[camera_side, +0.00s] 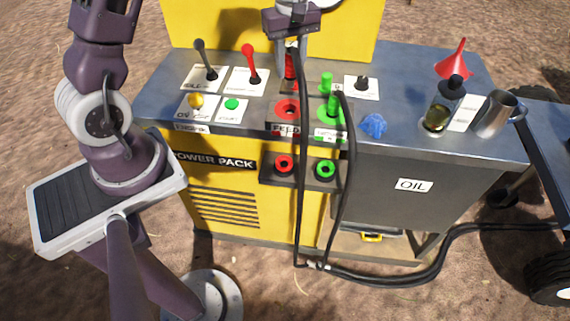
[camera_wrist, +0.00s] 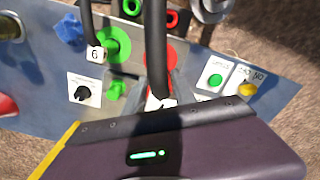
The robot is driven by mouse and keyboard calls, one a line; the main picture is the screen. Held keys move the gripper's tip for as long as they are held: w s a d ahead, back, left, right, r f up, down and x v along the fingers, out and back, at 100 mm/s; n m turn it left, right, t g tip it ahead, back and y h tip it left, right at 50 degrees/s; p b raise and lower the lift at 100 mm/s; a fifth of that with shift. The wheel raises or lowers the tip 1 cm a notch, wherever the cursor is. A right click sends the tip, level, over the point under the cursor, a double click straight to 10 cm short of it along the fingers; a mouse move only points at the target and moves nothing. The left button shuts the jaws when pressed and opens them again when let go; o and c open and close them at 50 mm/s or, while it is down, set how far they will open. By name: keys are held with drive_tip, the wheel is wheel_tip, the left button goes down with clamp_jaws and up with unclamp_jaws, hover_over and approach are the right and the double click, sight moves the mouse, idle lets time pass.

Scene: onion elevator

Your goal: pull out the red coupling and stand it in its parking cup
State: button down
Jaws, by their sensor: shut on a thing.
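My gripper (camera_side: 291,42) is high over the back of the power pack's deck, shut on the red coupling (camera_side: 291,66). The coupling shows as a red piece below the fingers, with a black hose (camera_side: 299,150) hanging from its top. The red FEED socket (camera_side: 287,108) has no coupling in it. In the wrist view its red ring (camera_wrist: 160,52) is partly behind the hose, and the coupling itself is mostly hidden. A red-ringed cup (camera_side: 284,164) on the lower front ledge looks empty. I cannot tell whether the coupling touches anything below.
A green coupling (camera_side: 335,106) stands in its socket beside FEED, with its own hose. A green-ringed cup (camera_side: 325,169) is beside the red one. Levers (camera_side: 250,66), a blue rag (camera_side: 373,125), a red funnel (camera_side: 453,62) and a metal jug (camera_side: 496,114) are on the deck.

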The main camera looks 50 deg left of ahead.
sight(291, 43)
idle(0.3)
wheel_tip(291, 43, up, 5)
drive_tip(key=shift+d+r, duration=0.1)
drive_tip(key=shift+r, duration=0.1)
drive_tip(key=s+d+f, duration=0.1)
drive_tip(key=s+d, duration=0.6)
drive_tip(key=f, duration=1.4)
drive_tip(key=shift+w+a+f, duration=0.1)
drive_tip(key=shift+a+f, duration=0.1)
drive_tip(key=shift+a, duration=0.1)
drive_tip(key=shift+f, duration=3.25)
drive_tip(key=shift+f, duration=0.2)
drive_tip(key=shift+f, duration=0.35)
drive_tip(key=shift+f, duration=0.15)
drive_tip(key=shift+f, duration=0.4)
